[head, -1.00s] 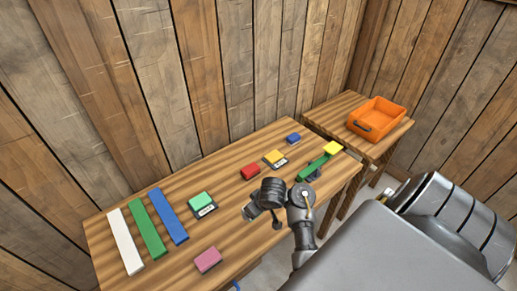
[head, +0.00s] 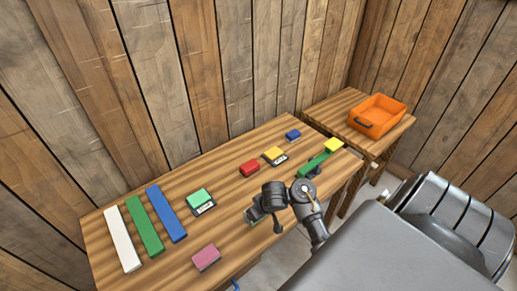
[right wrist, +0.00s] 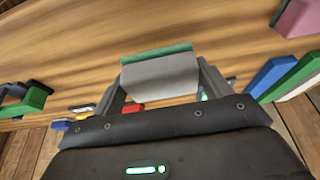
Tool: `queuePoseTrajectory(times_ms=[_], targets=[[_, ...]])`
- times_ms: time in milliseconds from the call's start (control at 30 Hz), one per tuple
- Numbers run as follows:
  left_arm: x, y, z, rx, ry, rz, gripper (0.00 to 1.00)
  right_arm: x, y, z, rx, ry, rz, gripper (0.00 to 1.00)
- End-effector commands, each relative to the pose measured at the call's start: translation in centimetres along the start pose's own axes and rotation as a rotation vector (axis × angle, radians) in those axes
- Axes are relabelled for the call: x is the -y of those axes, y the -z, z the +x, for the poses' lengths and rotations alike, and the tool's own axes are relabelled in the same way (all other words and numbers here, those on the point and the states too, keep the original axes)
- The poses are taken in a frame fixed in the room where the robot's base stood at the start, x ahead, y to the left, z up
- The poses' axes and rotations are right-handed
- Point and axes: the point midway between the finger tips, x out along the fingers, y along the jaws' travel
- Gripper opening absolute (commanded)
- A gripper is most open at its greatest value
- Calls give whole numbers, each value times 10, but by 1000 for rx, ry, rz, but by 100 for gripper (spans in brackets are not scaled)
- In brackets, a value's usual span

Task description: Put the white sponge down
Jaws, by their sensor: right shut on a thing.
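The white sponge (right wrist: 160,80) shows in the right wrist view as a pale block with a green layer along its far edge. My right gripper (right wrist: 161,92) is shut on it, one finger at each side. In the head view my right gripper (head: 254,215) is over the front middle of the long wooden table (head: 225,235), between the pink sponge and the green-and-yellow pieces. The arm mostly hides the white sponge there. I cannot tell whether it touches the tabletop.
White (head: 122,240), green (head: 145,226) and blue (head: 166,213) bars lie at the left. A pink sponge (head: 206,257) is at the front, a mint-green block (head: 199,197) behind it. Red (head: 250,168) and yellow (head: 273,153) blocks lie farther back. An orange bin (head: 378,115) stands on the far table.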

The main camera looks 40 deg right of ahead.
Motion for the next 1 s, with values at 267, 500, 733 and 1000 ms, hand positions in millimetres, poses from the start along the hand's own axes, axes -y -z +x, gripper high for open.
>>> queuePoseTrajectory(times_ms=[267, 500, 733, 1000], targets=[[-1, -1, 12, 0, -1, 0, 36, 0, -5, 12, -1, -1, -1, 59], [-1, -4, 45, 1, 0, 0, 36, -1, -20, 45, 2, -3, -4, 59], [-1, -5, 48, 1, 0, 0, 36, 0, -21, 51, -1, -1, -2, 59], [-1, -5, 50, 1, 0, 0, 36, 0, -22, 53, 0, -1, -2, 59]])
